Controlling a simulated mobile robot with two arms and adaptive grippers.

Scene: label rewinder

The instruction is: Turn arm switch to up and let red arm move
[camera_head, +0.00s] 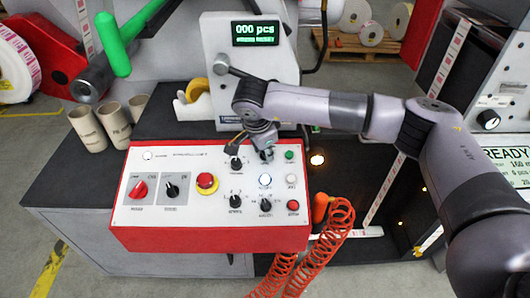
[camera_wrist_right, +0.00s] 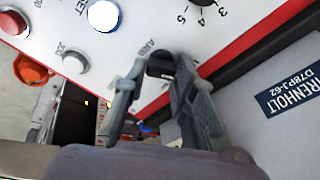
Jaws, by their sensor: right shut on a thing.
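The control box (camera_head: 130,215) has a red body and a white top panel with knobs and buttons. My right gripper (camera_head: 262,148) points down at the panel's upper right part. In the right wrist view, my right gripper (camera_wrist_right: 155,80) is shut on the black arm switch (camera_wrist_right: 160,63), one finger on each side, beside the letters "ARM". The fingers partly hide the switch, and I cannot read its position. A red arm-like part (camera_head: 50,45) stands at the far left by a label roll. My left gripper is not in view.
A red mushroom button (camera_head: 207,183) and other black knobs sit on the same panel. An orange coiled cord (camera_head: 330,235) hangs at the box's right. Cardboard cores (camera_head: 88,130) and a tape dispenser (camera_head: 193,100) stand behind. The display (camera_head: 255,32) reads "000 pcs".

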